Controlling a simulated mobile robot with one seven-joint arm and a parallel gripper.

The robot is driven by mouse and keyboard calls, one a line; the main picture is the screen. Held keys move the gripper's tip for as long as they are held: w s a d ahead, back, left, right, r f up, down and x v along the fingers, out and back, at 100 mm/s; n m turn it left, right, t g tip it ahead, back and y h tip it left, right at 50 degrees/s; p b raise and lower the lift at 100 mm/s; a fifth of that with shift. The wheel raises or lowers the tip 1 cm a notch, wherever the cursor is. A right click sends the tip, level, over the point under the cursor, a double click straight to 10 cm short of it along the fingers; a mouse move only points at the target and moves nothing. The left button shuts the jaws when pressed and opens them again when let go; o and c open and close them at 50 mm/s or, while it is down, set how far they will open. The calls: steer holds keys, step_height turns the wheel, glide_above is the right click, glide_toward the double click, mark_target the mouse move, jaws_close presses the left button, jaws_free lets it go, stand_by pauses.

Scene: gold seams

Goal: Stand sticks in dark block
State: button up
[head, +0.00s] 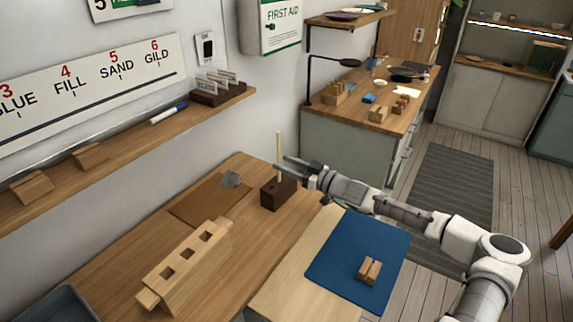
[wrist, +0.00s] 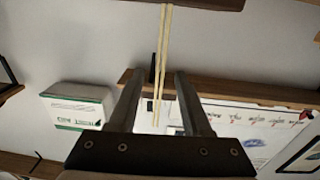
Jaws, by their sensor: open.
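The dark block (head: 278,194) stands on the wooden bench, and its edge shows at the top of the wrist view (wrist: 200,3). Pale thin sticks (head: 279,148) stand upright in the block. In the wrist view two sticks (wrist: 161,60) show close side by side. My gripper (head: 286,166) is just right of the sticks, above the block. In the wrist view my gripper (wrist: 157,78) has its fingers apart, one on each side of the sticks, with gaps visible. The sticks' lower ends are hidden in the block.
A wooden block with square holes (head: 186,270), a brown mat (head: 208,203) and a grey piece (head: 231,179) lie left on the bench. A blue mat (head: 345,255) with a small slotted wood block (head: 369,270) is at front right. A wall shelf (head: 120,147) runs behind.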

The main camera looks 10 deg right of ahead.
steer(key=b+v, duration=0.1)
steer(key=v, duration=0.8)
stand_by(0.6)
steer(key=shift+r+p, duration=0.7)
steer(key=shift+r, duration=2.3)
steer(key=shift+s+d, duration=0.1)
